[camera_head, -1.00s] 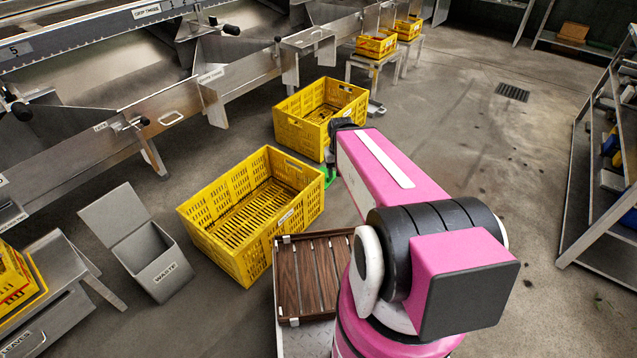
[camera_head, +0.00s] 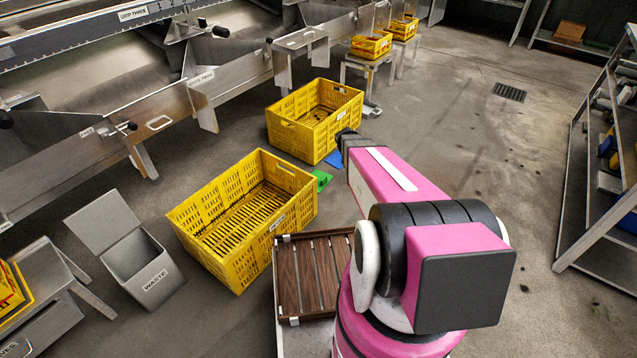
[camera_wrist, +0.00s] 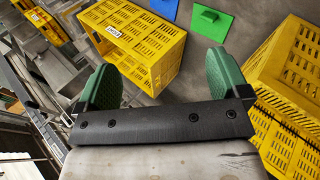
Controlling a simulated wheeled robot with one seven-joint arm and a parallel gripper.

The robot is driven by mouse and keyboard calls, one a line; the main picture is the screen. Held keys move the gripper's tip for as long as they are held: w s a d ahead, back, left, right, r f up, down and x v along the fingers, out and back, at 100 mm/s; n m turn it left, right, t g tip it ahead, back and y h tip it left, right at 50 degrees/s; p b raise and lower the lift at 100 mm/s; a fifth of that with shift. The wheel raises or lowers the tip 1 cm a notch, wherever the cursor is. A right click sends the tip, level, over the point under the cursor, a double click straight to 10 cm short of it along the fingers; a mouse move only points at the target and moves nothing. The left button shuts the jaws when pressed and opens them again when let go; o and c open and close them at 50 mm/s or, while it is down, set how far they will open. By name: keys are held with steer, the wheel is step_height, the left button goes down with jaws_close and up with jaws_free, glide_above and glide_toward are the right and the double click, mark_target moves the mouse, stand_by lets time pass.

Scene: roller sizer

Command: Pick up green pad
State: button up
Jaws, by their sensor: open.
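The green pad (camera_head: 322,179) lies on the floor beside the near yellow crate, on the side toward the far crate. In the wrist view the green pad (camera_wrist: 212,20) is a flat square with a small raised grip, near the top edge. My gripper (camera_wrist: 162,78) is open and empty, with two green-faced fingers wide apart. The pad lies beyond the fingers, apart from them, above the right finger in the picture. In the head view my arm hides most of the gripper.
A blue pad (camera_head: 335,159) lies close to the green one. The near yellow crate (camera_head: 250,265) and far yellow crate (camera_head: 330,140) flank the pads. A grey waste bin (camera_head: 150,270) and a wooden slatted tray (camera_head: 290,290) are nearby.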

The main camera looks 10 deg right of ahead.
steer(key=w+d+f+n+t+y, duration=0.2)
steer(key=w+f+n+t+y, duration=0.35)
steer(key=w+f+n, duration=1.2)
steer(key=n+g+y, duration=0.4)
steer(key=n+y, duration=0.5)
steer(key=n, duration=0.7)
glide_toward(325, 179)
steer(key=shift+w+a+r+h, duration=0.15)
steer(key=shift+w+a+h, duration=0.1)
steer(key=shift+w, duration=0.35)
steer(key=shift+s+a+f+n, duration=0.1)
steer(key=shift+s+f+n, duration=0.05)
steer(key=shift+f+n, duration=0.15)
steer(key=x, duration=1)
steer(key=shift+a, duration=0.3)
steer(key=c, duration=1.1)
